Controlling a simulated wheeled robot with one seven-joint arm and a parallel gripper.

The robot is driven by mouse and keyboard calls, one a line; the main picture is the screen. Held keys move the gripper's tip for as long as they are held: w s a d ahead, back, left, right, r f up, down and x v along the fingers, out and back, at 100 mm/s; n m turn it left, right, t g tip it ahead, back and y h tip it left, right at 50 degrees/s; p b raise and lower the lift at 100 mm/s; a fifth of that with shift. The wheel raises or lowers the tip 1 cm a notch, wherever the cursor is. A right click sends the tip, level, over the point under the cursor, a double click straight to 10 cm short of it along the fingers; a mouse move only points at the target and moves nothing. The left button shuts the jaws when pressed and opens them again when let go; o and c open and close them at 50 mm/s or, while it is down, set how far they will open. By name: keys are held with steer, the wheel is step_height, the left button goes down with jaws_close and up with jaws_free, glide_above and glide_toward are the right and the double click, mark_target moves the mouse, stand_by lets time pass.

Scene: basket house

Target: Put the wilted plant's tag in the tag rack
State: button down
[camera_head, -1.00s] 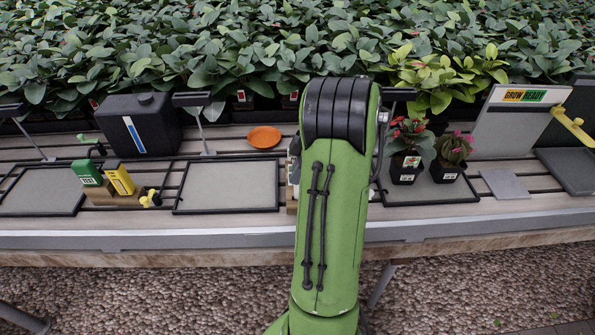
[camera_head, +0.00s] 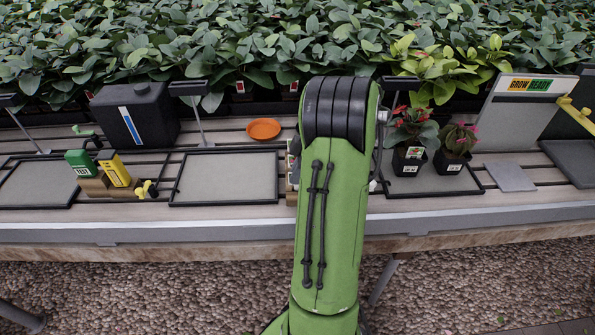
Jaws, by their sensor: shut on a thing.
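My green arm fills the middle of the view and hides its own end, so my gripper and anything in it are out of sight. A potted plant with red flowers (camera_head: 411,128) stands on the right-hand mat, with a picture tag on its black pot. Beside it stands a pink-flowered plant (camera_head: 457,141), also in a black pot. I cannot tell from here which plant is wilted. A thing with small white and reddish parts (camera_head: 292,163) peeks out at the arm's left edge; I cannot tell whether it is the tag rack.
The slatted bench holds a black jug (camera_head: 134,120), an orange saucer (camera_head: 263,129), green (camera_head: 80,163) and yellow (camera_head: 114,171) boxes, and a GROW READY board (camera_head: 522,115). The framed grey mat (camera_head: 226,179) left of my arm is empty. Dense leafy plants (camera_head: 200,55) fill the back.

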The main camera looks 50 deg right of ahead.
steer(key=shift+r, duration=0.1)
steer(key=c, duration=1.1)
jaws_free()
steer(key=shift+c, duration=0.2)
steer(key=p+v, duration=0.9)
steer(key=v, duration=0.6)
steer(key=shift+d+r, duration=0.2)
steer(key=shift+r, duration=0.15)
steer(key=shift+s, duration=0.15)
